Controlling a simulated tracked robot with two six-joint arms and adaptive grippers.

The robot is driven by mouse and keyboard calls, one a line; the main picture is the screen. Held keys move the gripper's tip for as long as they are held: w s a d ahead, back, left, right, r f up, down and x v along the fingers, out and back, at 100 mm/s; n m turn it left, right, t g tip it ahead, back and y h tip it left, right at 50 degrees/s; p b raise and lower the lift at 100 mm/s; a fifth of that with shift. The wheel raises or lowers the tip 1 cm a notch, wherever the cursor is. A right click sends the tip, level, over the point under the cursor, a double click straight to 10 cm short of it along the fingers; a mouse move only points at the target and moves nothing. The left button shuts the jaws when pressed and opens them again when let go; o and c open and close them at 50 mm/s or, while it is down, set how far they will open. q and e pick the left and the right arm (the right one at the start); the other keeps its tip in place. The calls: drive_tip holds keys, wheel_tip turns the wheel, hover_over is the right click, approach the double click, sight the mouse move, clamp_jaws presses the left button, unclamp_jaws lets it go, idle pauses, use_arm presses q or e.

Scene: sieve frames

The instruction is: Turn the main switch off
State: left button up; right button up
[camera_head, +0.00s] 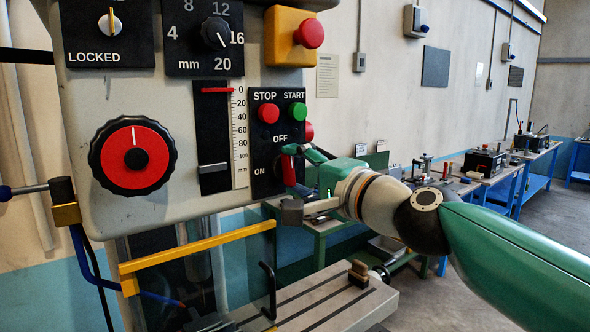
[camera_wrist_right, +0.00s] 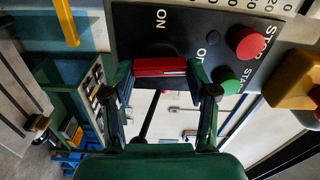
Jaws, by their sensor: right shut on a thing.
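The main switch is a red handle (camera_head: 289,168) on the black panel (camera_head: 262,184), beside the words OFF and ON. In the right wrist view the red handle (camera_wrist_right: 160,67) lies crosswise between the two fingertips, with the word ON above it and OFF to its upper right, partly hidden. My right gripper (camera_head: 301,168) reaches in from the right and is shut on the handle; it also shows in the wrist view (camera_wrist_right: 160,78). The fingers hide part of the handle in the head view, so its exact setting is hard to tell. My left gripper is not in view.
Red STOP (camera_head: 268,113) and green START (camera_head: 297,110) buttons sit just above the switch. A red button on a yellow box (camera_head: 309,34) is higher up. A large red knob (camera_head: 133,156) is at left. A yellow-edged clear guard (camera_head: 200,247) hangs below.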

drive_tip(key=shift+f+m, duration=0.3)
drive_tip(key=shift+m, duration=0.3)
drive_tip(key=o, duration=1.2)
drive_tip(key=shift+d, duration=0.1)
drive_tip(key=shift+c, duration=0.2)
drive_tip(key=shift+r, duration=0.1)
drive_tip(key=shift+s+r, duration=0.1)
